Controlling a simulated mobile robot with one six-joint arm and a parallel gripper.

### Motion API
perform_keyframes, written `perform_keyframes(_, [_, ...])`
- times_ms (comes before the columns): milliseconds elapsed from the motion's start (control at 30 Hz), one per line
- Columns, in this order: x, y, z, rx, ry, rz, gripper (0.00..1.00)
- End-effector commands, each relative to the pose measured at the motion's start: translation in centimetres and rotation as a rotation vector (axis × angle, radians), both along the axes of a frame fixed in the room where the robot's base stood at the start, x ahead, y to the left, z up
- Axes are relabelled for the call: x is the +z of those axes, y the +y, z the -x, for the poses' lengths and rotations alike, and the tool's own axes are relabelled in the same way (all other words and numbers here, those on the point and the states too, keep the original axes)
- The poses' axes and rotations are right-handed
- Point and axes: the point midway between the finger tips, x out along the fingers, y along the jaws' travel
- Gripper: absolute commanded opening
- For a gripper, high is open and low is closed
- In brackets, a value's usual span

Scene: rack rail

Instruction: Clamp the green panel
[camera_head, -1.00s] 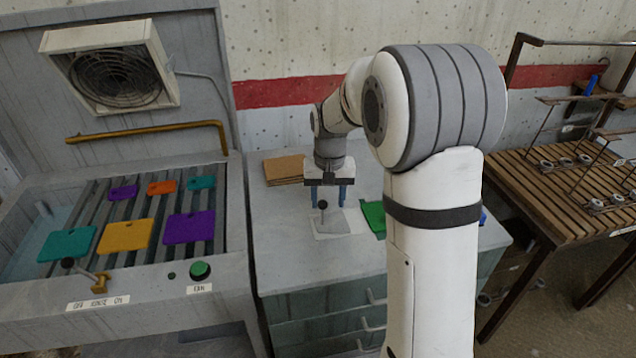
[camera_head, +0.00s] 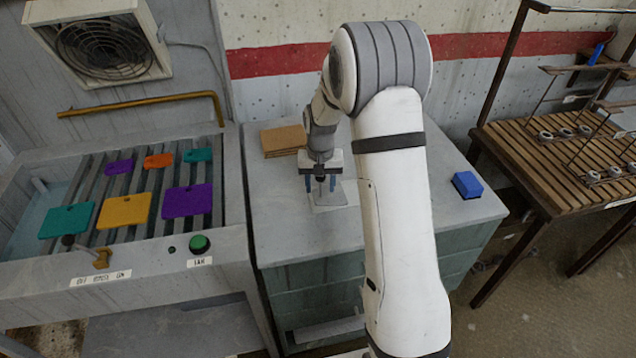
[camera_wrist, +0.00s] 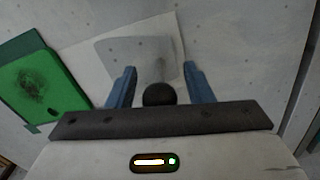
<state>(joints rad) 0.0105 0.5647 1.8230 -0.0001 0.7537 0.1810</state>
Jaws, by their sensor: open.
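The green panel (camera_wrist: 42,82) lies flat on the bench at the left of the wrist view. It has a dark smudge and a small hole near one corner, with darker green strips at its edges. In the head view my arm hides it. My gripper (camera_wrist: 160,72) is open, its two blue fingers pointing down at a grey plate (camera_wrist: 118,52) on a white sheet. A black knob (camera_wrist: 160,94) shows between the fingers; I cannot tell whether they touch it. In the head view my gripper (camera_head: 321,184) is low over the grey plate (camera_head: 326,196).
A brown stack (camera_head: 284,140) lies behind my gripper, and a blue block (camera_head: 467,185) sits at the bench's right. A slatted table (camera_head: 555,170) with wire racks stands right. At left, a slatted basin (camera_head: 235,215) holds several coloured panels, with a green button (camera_head: 199,243) in front.

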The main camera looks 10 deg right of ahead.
Motion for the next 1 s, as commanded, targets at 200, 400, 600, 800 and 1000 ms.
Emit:
perform_keyframes(200, [0.01,-0.05,0.01,-0.001,0.0,0.0,0.43])
perform_keyframes(400, [0.03,-0.07,0.01,-0.001,0.0,0.0,0.26])
perform_keyframes(600, [0.04,-0.09,0.02,-0.001,0.0,0.0,0.1])
perform_keyframes(800, [0.05,-0.1,0.02,-0.002,0.0,0.0,0.0])
perform_keyframes(1000, [0.04,-0.1,0.01,0.0,0.0,0.0,0.0])
